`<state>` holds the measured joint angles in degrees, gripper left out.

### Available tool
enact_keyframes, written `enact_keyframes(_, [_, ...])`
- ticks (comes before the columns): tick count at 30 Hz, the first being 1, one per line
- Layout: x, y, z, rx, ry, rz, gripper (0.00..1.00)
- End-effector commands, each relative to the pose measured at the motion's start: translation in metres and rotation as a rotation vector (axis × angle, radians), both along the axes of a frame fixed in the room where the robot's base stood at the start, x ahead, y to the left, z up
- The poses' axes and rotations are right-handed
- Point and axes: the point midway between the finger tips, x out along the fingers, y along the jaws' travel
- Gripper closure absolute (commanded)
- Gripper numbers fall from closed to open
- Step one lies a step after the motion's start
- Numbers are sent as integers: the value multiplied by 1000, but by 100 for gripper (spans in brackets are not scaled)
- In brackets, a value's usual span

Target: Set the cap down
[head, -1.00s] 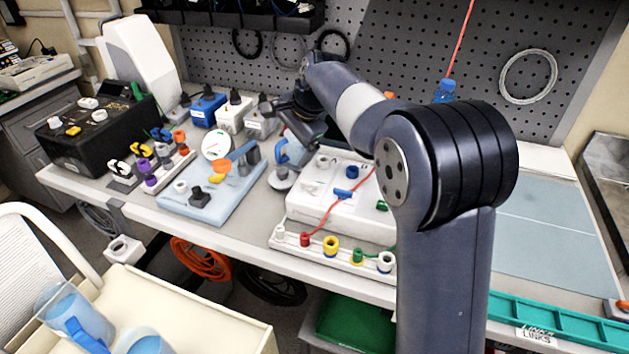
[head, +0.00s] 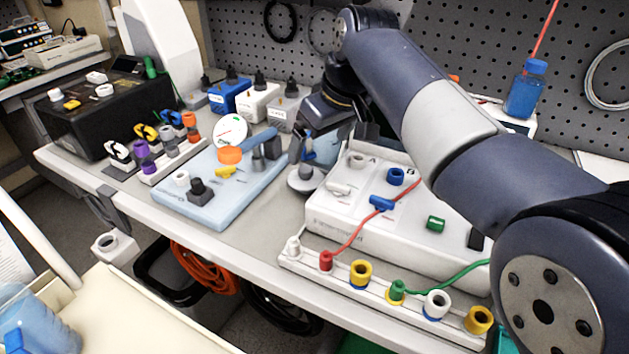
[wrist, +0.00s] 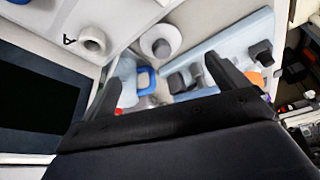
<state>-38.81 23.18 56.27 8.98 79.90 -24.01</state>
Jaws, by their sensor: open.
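My gripper (head: 320,152) is open above the bench, between the light blue board and the white box. In the wrist view its two fingers (wrist: 160,78) stand wide apart with nothing clamped between them. A round pale disc with a grey knob, possibly the cap, (head: 305,180) sits on the bench just in front of the fingers; it also shows beyond the fingertips in the wrist view (wrist: 162,42). A blue loop-shaped part (wrist: 146,80) shows between the fingers, behind the disc; my gripper partly hides it in the head view.
The light blue board (head: 215,205) with a gauge and small fittings lies left. The white box (head: 330,228) with sockets and a red cord stands close on the right. A strip of coloured fittings (head: 335,275) runs along the front. Bottles (head: 258,102) stand behind.

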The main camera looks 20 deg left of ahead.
Motion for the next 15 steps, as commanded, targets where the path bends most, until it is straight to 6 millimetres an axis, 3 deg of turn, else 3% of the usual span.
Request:
enact_keyframes(6, [6, 12, -35, -2, 3, -2, 6])
enact_keyframes(15, [11, 23, -61, -1, 5, -4, 6])
